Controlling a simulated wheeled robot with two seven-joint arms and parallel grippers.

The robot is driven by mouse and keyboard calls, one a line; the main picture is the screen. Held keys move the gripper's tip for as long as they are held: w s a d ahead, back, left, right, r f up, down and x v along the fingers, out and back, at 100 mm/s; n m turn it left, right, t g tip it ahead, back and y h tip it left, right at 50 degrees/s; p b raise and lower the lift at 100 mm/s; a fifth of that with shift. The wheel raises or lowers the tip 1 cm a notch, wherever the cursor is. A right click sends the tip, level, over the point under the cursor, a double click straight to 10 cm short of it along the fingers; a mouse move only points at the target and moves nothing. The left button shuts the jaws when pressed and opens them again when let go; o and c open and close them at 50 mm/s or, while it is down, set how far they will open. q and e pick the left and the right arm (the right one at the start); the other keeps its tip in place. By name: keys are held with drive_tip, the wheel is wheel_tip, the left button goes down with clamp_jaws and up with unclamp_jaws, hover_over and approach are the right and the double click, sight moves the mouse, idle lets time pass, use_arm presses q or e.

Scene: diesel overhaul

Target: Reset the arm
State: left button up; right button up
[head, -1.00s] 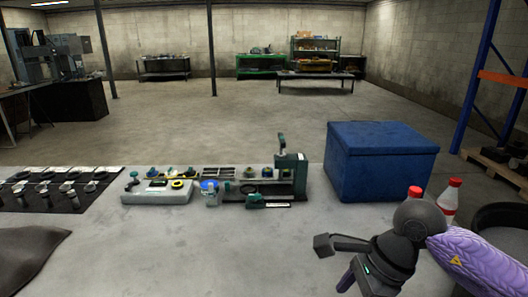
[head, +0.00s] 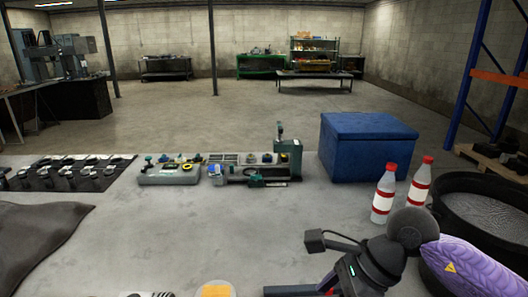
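My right arm (head: 385,262) comes in from the lower right, with a purple sleeve, dark wrist joints and a small block-shaped part (head: 315,240) sticking out to the left. My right gripper (head: 297,290) is at the bottom edge, low over the floor area and mostly cut off. Its fingertips do not show, so its opening and any held thing cannot be told. My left arm and gripper are out of view.
Two red-capped bottles (head: 384,194) (head: 419,182) stand close behind my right arm. A black round tub (head: 490,205) is at right. A blue box (head: 365,150), a grey tool tray (head: 168,177) and a dark parts mat (head: 120,172) lie farther back. The middle floor is clear.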

drive_tip(key=a+r+m+t+y, duration=0.7)
drive_tip(key=a+r+m+y, duration=0.45)
drive_tip(key=m+y, duration=0.2)
drive_tip(key=w+d+f+m+t+h, duration=0.1)
drive_tip(key=d+f+m+t+h, duration=0.25)
drive_tip(key=m+h, duration=0.45)
drive_tip(key=d+f+m+t+h, duration=0.3)
drive_tip(key=d+m+h, duration=0.15)
drive_tip(key=m, duration=0.75)
drive_tip(key=w+d+f+m+t+h, duration=0.1)
drive_tip(key=d+f+m+t+h, duration=0.35)
drive_tip(key=m, duration=0.45)
drive_tip(key=s+d+f+m+g+h, duration=0.3)
drive_tip(key=s+f+m+g, duration=0.7)
drive_tip(key=s+f+g, duration=0.65)
drive_tip(key=s+f+b, duration=0.3)
drive_tip(key=f, duration=0.9)
drive_tip(key=s+f+b, duration=0.3)
drive_tip(key=f, duration=0.9)
use_arm(q)
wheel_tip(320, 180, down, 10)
drive_tip(key=b, duration=0.4)
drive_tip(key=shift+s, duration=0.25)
use_arm(e)
drive_tip(key=s+d+f+g, duration=0.1)
drive_tip(key=s+d+f, duration=0.2)
drive_tip(key=s+f, duration=0.9)
drive_tip(key=shift+d+f+n, duration=0.15)
drive_tip(key=shift+f+n, duration=0.2)
drive_tip(key=shift+f, duration=0.05)
